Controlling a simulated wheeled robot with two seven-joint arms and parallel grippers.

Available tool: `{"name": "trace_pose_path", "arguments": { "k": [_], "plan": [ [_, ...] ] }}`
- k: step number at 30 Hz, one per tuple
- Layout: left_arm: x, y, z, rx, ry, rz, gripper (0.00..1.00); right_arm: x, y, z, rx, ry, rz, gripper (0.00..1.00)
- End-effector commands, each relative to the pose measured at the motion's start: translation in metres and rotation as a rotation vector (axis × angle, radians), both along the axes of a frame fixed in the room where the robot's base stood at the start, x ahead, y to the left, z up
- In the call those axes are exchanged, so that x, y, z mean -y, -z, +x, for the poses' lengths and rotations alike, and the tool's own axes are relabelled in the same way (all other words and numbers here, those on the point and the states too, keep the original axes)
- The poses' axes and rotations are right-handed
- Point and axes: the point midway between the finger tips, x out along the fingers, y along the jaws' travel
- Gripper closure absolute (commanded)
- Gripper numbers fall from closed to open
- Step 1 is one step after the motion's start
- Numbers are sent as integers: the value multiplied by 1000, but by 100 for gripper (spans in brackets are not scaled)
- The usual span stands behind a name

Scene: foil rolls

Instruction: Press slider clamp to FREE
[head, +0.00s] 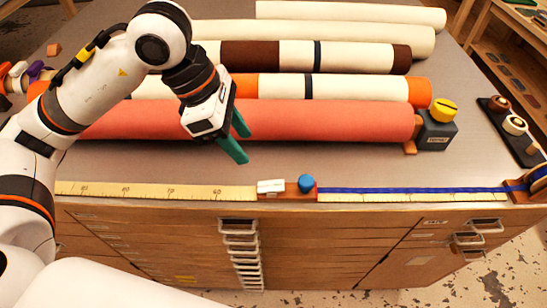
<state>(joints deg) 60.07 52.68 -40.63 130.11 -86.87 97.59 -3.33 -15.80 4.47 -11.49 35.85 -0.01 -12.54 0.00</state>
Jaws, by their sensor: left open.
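The slider clamp (293,192) sits on the ruler strip along the table's front edge. It has a reddish-brown body, a blue round knob (306,183) on its right part and a small white label block (270,187) on its left part. The label's writing is too small to read. My left gripper (247,149), with green fingers, is open and empty. In the picture it is above and left of the clamp, in front of the salmon roll, and apart from the clamp. My right gripper is not in view.
A yellow ruler (150,191) runs left of the clamp and a blue strip (410,190) runs right of it. A salmon roll (330,119) lies behind, with several more rolls beyond. A dark box with a yellow knob (443,109) stands at the roll's right end.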

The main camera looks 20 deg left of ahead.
Motion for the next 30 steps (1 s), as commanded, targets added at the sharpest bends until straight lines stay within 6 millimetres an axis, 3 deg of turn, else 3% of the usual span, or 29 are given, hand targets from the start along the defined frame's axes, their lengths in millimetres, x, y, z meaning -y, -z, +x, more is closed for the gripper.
{"name": "trace_pose_path", "arguments": {
  "k": [5,12,21,30],
  "plan": [
    [6,17,1,-5,2,3,55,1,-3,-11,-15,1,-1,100],
    [25,61,5,-7,2,-1,55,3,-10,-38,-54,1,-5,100],
    [41,102,10,-4,1,-1,55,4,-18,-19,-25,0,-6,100],
    [44,110,11,-1,0,0,55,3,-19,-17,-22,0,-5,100]
  ]
}}
